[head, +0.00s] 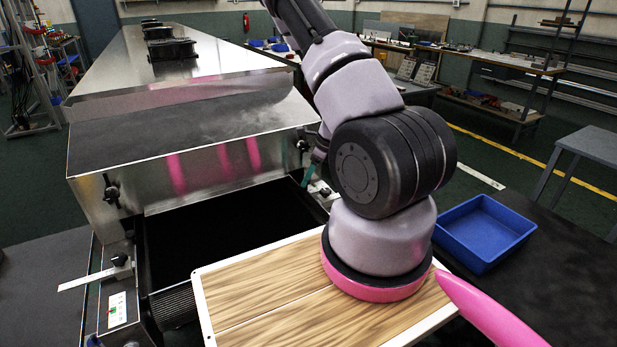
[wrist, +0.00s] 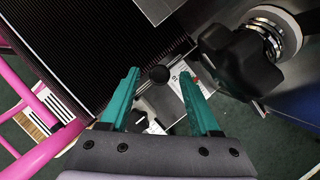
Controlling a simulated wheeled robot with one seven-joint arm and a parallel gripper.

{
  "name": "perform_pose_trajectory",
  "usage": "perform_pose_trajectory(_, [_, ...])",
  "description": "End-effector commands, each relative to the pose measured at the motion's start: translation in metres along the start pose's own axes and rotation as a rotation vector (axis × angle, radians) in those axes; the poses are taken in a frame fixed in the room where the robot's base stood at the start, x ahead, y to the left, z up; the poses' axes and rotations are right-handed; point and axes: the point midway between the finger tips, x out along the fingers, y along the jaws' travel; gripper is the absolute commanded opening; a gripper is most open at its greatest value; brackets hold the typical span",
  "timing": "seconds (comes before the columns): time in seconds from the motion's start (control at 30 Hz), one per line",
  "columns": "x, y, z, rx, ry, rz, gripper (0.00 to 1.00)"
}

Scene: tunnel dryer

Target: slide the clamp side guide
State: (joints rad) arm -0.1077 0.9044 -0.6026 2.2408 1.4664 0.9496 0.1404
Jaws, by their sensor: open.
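The clamp side guide at the right edge of the dryer mouth shows in the head view as a small metal clamp (head: 320,190), partly hidden by my arm. A second black knob (wrist: 138,120) on metal parts shows lower between the fingers. My gripper is open, with two teal fingers apart. It also shows in the head view (head: 311,168), where only a bit of teal is visible. I cannot tell whether either finger touches the knob.
A large black star knob (wrist: 240,62) stands close right of the fingers. The dark ribbed belt (wrist: 95,45) lies at left. A matching left guide (head: 120,262) has a ruler-like bar. A wood-topped board (head: 265,290) is below my arm; a blue bin (head: 484,232) stands at right.

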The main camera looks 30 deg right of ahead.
Motion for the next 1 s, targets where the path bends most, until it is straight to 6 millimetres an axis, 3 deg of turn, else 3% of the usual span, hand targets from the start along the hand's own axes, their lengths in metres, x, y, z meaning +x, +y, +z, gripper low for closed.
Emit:
perform_pose_trajectory(0.33, [0.0055, 0.0000, -0.0001, 0.000, 0.000, 0.000, 0.63])
perform_pose_trajectory(0.37, [0.0055, 0.0000, -0.0001, 0.000, 0.000, 0.000, 0.59])
perform_pose_trajectory(0.5, [0.0054, 0.0000, -0.0002, 0.000, 0.000, 0.000, 0.06])
perform_pose_trajectory(0.53, [0.0053, 0.0000, -0.0003, 0.000, 0.000, 0.000, 0.00])
perform_pose_trajectory(1.0, [0.0051, -0.0002, -0.0004, 0.000, 0.000, 0.000, 0.00])
